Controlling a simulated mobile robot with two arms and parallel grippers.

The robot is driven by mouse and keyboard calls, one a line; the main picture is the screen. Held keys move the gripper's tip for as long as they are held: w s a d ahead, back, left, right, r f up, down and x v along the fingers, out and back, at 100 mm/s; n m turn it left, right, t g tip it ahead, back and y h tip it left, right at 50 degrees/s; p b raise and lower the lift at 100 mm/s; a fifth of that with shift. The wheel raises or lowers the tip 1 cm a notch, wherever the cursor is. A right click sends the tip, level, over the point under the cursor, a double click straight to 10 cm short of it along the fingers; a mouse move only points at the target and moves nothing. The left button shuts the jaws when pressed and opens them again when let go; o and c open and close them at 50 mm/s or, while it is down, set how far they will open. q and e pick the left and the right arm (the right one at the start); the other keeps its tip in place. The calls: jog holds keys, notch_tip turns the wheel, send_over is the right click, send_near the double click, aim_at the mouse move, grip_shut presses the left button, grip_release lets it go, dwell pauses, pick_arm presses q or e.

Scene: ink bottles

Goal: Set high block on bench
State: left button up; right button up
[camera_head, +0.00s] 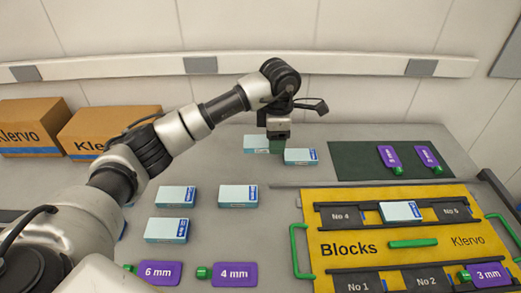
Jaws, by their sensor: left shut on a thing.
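My left gripper (279,133) reaches in from the left and points down above the back of the grey bench (330,225). It is shut on a small dark green block (276,146), which shows just under the fingers, with its lower part hard to make out. The block is between two pale blue and white boxes, one to its left (256,143) and one to its right (300,156). I cannot tell whether it touches the bench or the boxes. My right gripper is not in view.
Purple tags lie in front and on a dark green mat (355,163). More boxes (238,196) lie mid-bench. Cardboard cartons (105,128) stand back left.

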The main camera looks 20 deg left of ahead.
pick_arm(q)
send_over(262, 159)
notch_tip(262, 159, down, 3)
jog(key=shift+r, duration=0.2)
jog(key=shift+f+p, duration=0.45)
jog(key=shift+f, duration=1.5)
jog(key=shift+f, duration=0.2)
jog(key=o, duration=1)
jog(key=shift+c, duration=0.2)
notch_tip(262, 159, up, 12)
jog(key=shift+r+b, duration=0.2)
jog(key=shift+b, duration=0.35)
